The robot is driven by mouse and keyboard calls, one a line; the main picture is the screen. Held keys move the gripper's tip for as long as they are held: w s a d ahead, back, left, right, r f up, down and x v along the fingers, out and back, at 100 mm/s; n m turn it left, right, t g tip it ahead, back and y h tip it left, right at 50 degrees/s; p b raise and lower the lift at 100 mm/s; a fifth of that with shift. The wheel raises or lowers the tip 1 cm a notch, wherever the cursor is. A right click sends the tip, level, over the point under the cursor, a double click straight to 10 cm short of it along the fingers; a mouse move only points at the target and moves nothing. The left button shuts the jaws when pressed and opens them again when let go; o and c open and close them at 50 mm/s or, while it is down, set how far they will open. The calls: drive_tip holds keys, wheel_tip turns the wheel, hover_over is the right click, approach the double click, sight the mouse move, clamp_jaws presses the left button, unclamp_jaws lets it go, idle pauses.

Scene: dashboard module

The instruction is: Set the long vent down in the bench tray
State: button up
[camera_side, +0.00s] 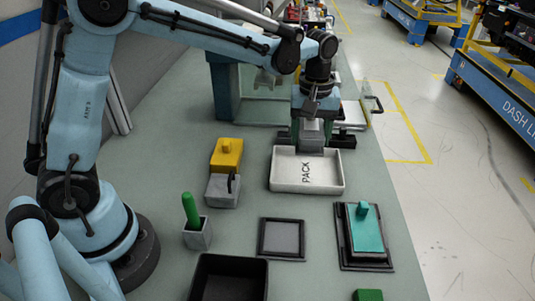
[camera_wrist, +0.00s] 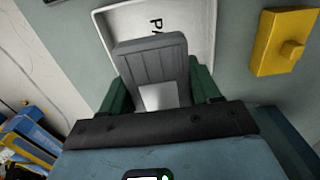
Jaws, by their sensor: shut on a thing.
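My gripper (camera_side: 312,132) is shut on a grey ribbed piece, the long vent (camera_wrist: 152,60). In the wrist view the vent sits between the two dark green fingers, with its ribbed end reaching out over the white tray (camera_wrist: 204,42). In the side view the vent (camera_side: 313,143) hangs at the far edge of the white tray (camera_side: 307,187), which is marked PACK. The tray shows no other thing in it. Whether the vent touches the tray, I cannot tell.
A yellow block (camera_side: 227,152) with a knob sits on a grey block left of the tray. A green-handled tool (camera_side: 191,208) stands in a grey holder. A black bin (camera_side: 199,283), an empty dark frame (camera_side: 262,253) and a teal part (camera_side: 366,233) lie nearer the camera.

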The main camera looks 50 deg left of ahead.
sight(312, 126)
drive_tip(key=shift+f, duration=2.7)
drive_tip(key=shift+f, duration=1.1)
drive_tip(key=o, duration=1.2)
drive_tip(key=shift+o, duration=0.2)
wheel_tip(312, 126, up, 12)
